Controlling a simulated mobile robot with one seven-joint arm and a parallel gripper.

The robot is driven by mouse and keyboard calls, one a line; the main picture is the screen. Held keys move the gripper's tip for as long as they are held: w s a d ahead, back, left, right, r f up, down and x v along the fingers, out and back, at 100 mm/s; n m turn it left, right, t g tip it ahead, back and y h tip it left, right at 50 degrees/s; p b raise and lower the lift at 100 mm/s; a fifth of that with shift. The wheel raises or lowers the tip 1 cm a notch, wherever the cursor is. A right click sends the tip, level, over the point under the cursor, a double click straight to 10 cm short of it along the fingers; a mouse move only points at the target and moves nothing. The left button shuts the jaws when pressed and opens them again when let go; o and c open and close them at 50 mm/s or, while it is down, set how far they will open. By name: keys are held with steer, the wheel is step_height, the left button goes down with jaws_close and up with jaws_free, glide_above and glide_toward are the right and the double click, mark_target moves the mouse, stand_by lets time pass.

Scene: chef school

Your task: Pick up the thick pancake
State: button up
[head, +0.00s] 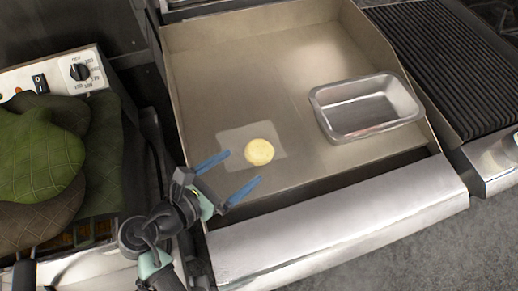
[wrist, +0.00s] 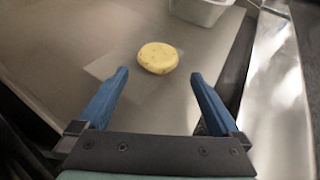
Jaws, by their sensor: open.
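The thick pancake (head: 259,152) is a small, round, pale yellow disc. It lies flat on a light square patch (head: 233,138) on the griddle surface. In the wrist view the pancake (wrist: 158,58) sits ahead of the fingers, roughly centred between them. My gripper (head: 236,173) is open, with its two blue fingers apart and nothing between them. It is at the griddle's front left, just short of the pancake. In the wrist view my gripper (wrist: 160,80) also shows open, and the pancake is beyond the fingertips.
A metal loaf pan (head: 325,118) stands on the griddle (head: 220,60) to the right of the pancake. Raised walls edge the griddle, and a steel front ledge (head: 340,220) runs along it. Green oven mitts (head: 45,150) lie at left. A ribbed grill (head: 440,60) is at right.

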mark_target(252, 157)
steer(key=x, duration=0.5)
steer(key=shift+w, duration=0.15)
steer(key=shift+r, duration=0.1)
steer(key=c, duration=1.1)
steer(key=shift+c, duration=0.2)
step_height(252, 157, up, 10)
steer(key=p, duration=0.1)
steer(key=shift+p, duration=0.3)
steer(key=shift+a+r, duration=0.1)
